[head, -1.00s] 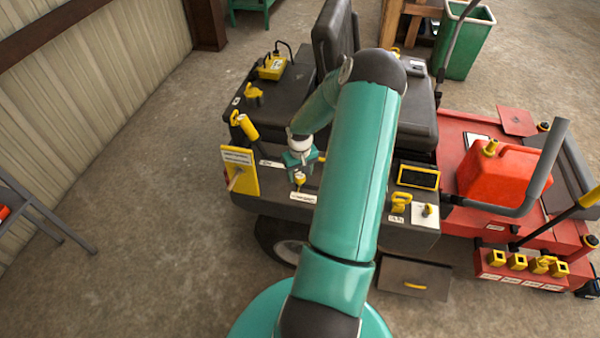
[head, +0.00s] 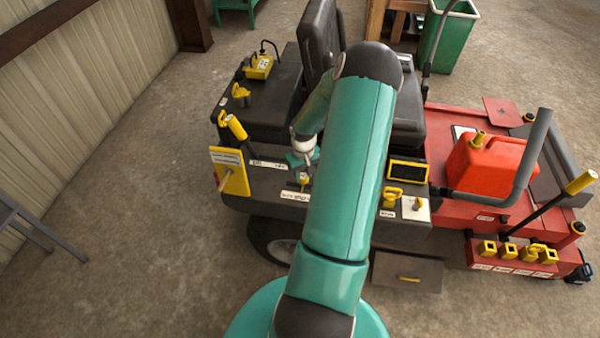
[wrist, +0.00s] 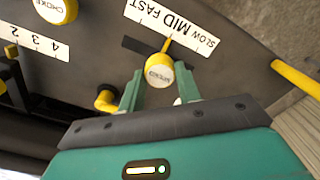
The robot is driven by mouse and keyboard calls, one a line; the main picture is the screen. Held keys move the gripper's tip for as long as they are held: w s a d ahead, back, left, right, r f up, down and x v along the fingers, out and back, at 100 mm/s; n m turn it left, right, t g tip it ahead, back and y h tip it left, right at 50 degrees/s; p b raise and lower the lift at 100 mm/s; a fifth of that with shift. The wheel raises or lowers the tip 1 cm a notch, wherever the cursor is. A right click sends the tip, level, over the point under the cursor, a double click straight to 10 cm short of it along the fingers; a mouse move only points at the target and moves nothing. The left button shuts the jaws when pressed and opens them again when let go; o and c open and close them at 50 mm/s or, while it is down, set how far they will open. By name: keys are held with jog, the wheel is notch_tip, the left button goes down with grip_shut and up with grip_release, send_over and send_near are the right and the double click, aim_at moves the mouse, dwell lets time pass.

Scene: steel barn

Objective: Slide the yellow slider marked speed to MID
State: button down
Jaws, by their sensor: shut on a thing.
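The yellow speed slider knob (wrist: 158,70) sits on the dark console panel, with its round marked top facing the wrist camera. Its thin yellow pointer reaches the white SLOW MID FAST label (wrist: 172,26) at about the MID mark. The dark slot runs alongside this label. My gripper (wrist: 159,84) has its two green fingers on either side of the knob and is shut on it. In the head view, my gripper (head: 303,178) is at the console, partly hidden by my arm, with the knob just visible beneath it.
A yellow choke knob (wrist: 57,8) and a numbered scale (wrist: 35,42) lie to the left in the wrist view. A yellow upright panel (head: 229,172) and a yellow-topped lever (head: 236,128) stand left of my gripper. A red fuel can (head: 484,168) stands at right.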

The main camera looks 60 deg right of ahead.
aim_at(303, 176)
jog(key=c, duration=1)
grip_release()
notch_tip(303, 176, up, 14)
